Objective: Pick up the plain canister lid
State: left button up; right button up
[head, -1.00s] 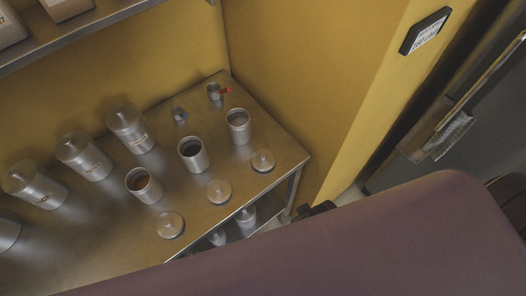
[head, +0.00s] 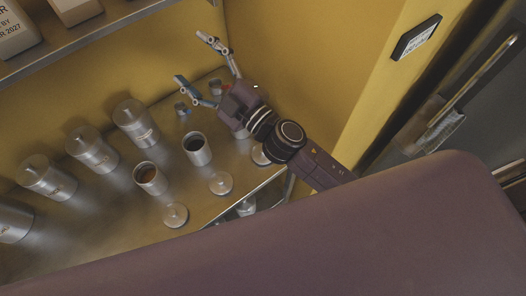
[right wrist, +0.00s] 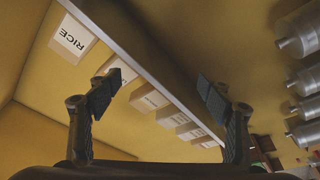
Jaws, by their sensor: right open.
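Three round metal lids lie on the steel table in the head view: one at the front (head: 175,215), one in the middle (head: 221,183), and one at the right (head: 260,155), partly covered by my right arm. I cannot tell which lid is the plain one. My right gripper (head: 192,60) is open and empty, above the table's back right part and well away from the lids. Its spread fingers also show in the right wrist view (right wrist: 157,97), with no lid between them. My left gripper is not in view.
Open canisters (head: 197,148) (head: 150,178) stand behind the lids; my right arm mostly hides another. Closed canisters (head: 92,152) stand at the left. A shelf edge (head: 95,38) runs above. In the wrist view, boxes, one marked RICE (right wrist: 73,38), line a shelf.

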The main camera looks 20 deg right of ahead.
jog(key=s+a+n+g+y, duration=0.8)
jog(key=s+a+n+g, duration=0.2)
jog(key=a+n+g, duration=0.4)
jog(key=n+g+h+p, duration=0.3)
jog(key=n+h, duration=0.5)
jog(key=h, duration=1.1)
send_over(264, 150)
jog(key=b, duration=0.1)
jog(key=shift+g, duration=0.3)
notch_tip(264, 150, down, 24)
jog(key=shift+a+f, duration=0.1)
jog(key=shift+d+f, duration=0.2)
jog(key=shift+f, duration=0.15)
notch_tip(264, 150, down, 6)
jog(key=p, duration=0.2)
jog(key=shift+a+r+p, duration=0.15)
jog(key=shift+r+p, duration=0.05)
jog(key=shift+p, duration=0.2)
jog(key=shift+f, duration=0.7)
